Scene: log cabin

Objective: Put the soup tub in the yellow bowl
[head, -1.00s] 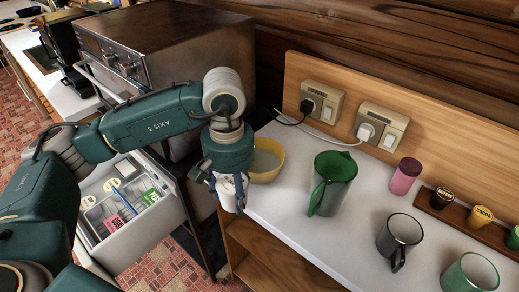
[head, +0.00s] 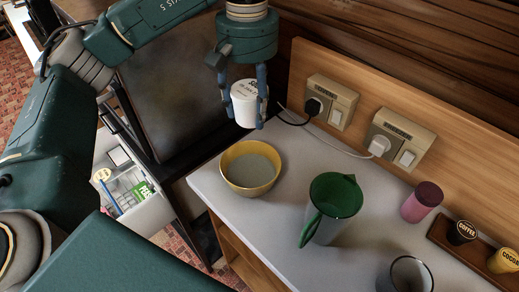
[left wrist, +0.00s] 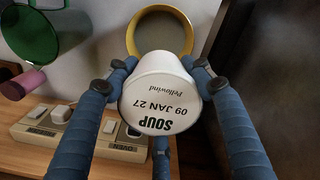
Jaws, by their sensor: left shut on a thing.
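The white soup tub (head: 246,104) is held between the blue fingers of my left gripper (head: 245,108), in the air above and behind the yellow bowl in the head view. In the left wrist view the tub (left wrist: 162,95) shows its end marked "SOUP 09 JAN 27", with the fingers (left wrist: 160,85) around it. The yellow bowl (head: 234,183) stands upright on the white counter near its left end, and its grey inside looks empty. In the left wrist view the bowl (left wrist: 135,42) is partly hidden behind the tub. My right gripper is not in view.
A green pitcher (head: 325,218) stands right of the bowl. Further right are a pink cup (head: 420,202), a grey mug (head: 408,274) and a rack with coffee and cocoa jars (head: 462,233). Plugged sockets (head: 328,101) line the back board. An open drawer (head: 150,215) is at the left.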

